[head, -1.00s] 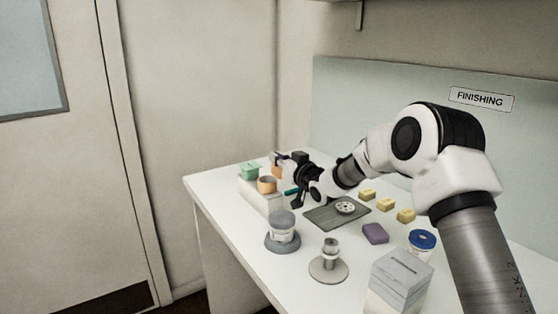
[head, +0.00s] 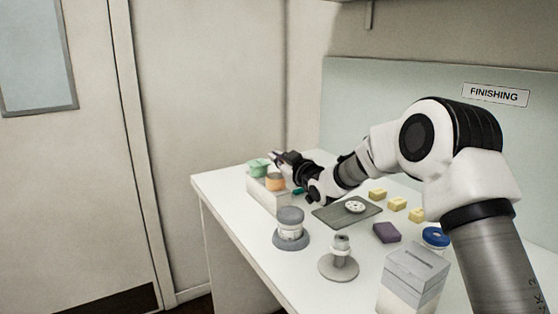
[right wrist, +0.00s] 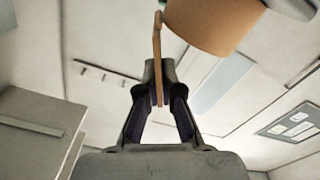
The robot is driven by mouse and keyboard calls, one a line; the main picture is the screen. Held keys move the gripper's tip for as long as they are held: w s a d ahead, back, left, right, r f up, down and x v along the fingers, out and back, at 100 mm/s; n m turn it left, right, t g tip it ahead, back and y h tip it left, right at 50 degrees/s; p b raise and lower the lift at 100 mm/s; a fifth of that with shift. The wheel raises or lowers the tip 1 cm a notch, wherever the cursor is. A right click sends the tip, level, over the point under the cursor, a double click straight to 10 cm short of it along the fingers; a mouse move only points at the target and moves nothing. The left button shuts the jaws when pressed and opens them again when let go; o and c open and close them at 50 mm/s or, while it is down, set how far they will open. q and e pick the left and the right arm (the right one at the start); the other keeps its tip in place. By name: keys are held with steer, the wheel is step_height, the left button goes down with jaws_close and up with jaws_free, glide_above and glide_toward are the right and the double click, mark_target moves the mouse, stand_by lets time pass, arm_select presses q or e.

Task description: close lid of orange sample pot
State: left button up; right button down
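The orange sample pot (head: 275,184) stands on a white block (head: 268,199) at the far left of the bench. In the right wrist view the pot (right wrist: 212,22) fills the top, and its lid (right wrist: 157,48) shows edge-on as a thin strip standing away from the pot's body. My right gripper (head: 279,157) is just above and behind the pot in the head view. In the right wrist view its fingers (right wrist: 160,88) are closed together with the lid's edge between them. The lid is hard to make out in the head view. My left gripper is not in view.
A green pot (head: 258,166) stands beside the orange one. A grey-lidded jar (head: 290,230), a metal stand (head: 339,262), a dark plate (head: 329,216), a purple block (head: 387,232), yellow blocks (head: 397,204) and a grey box (head: 412,280) occupy the bench.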

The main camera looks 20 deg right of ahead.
steer(key=shift+f, duration=0.1)
steer(key=c, duration=1.4)
jaws_free()
steer(key=shift+o, duration=0.2)
steer(key=s+d, duration=0.1)
steer(key=s, duration=1)
steer(key=shift+s+d, duration=0.3)
steer(key=shift+s, duration=0.1)
